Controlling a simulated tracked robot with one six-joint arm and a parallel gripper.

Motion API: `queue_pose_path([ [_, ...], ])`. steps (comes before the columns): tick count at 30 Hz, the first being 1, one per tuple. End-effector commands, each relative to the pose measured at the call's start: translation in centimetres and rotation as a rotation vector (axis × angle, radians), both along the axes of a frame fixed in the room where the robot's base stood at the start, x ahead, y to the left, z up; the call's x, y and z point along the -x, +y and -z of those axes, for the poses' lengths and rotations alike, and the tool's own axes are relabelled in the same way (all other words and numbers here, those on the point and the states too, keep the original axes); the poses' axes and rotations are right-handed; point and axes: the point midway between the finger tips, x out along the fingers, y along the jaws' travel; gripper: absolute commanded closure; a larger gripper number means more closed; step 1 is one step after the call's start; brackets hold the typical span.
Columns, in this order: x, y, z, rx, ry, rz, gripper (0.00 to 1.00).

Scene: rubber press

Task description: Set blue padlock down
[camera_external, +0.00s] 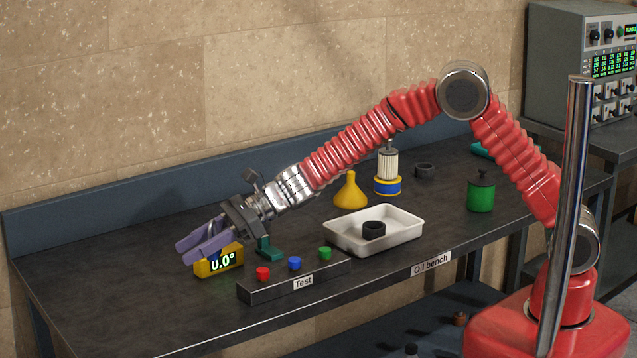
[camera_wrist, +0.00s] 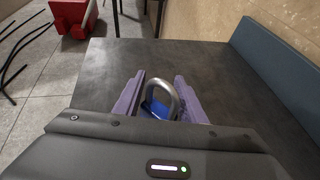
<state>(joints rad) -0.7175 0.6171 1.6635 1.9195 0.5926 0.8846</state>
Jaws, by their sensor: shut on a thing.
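The blue padlock (camera_wrist: 155,108) shows in the wrist view between my two purple fingers, with its grey metal shackle standing up from a blue body. My gripper (camera_wrist: 160,92) is shut on it. In the external view my gripper (camera_external: 184,252) is low over the left end of the dark bench (camera_external: 130,215), just above and beside a yellow gauge reading about 0.0° (camera_external: 219,261).
A Test strip (camera_external: 294,280) with red, blue and green buttons lies along the front edge. A white tray (camera_external: 412,235) holding a black ring, a yellow funnel (camera_external: 350,192) and a green can (camera_external: 481,194) stand further right. The bench's left end is clear.

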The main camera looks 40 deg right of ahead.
Motion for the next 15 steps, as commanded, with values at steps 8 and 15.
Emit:
queue_pose_path([
  [8,6.1,7.5,-0.4,-0.003,-0.006,-0.097,0.99],
  [15,7.5,10.9,-1.8,-0.014,-0.010,-0.106,0.99],
])
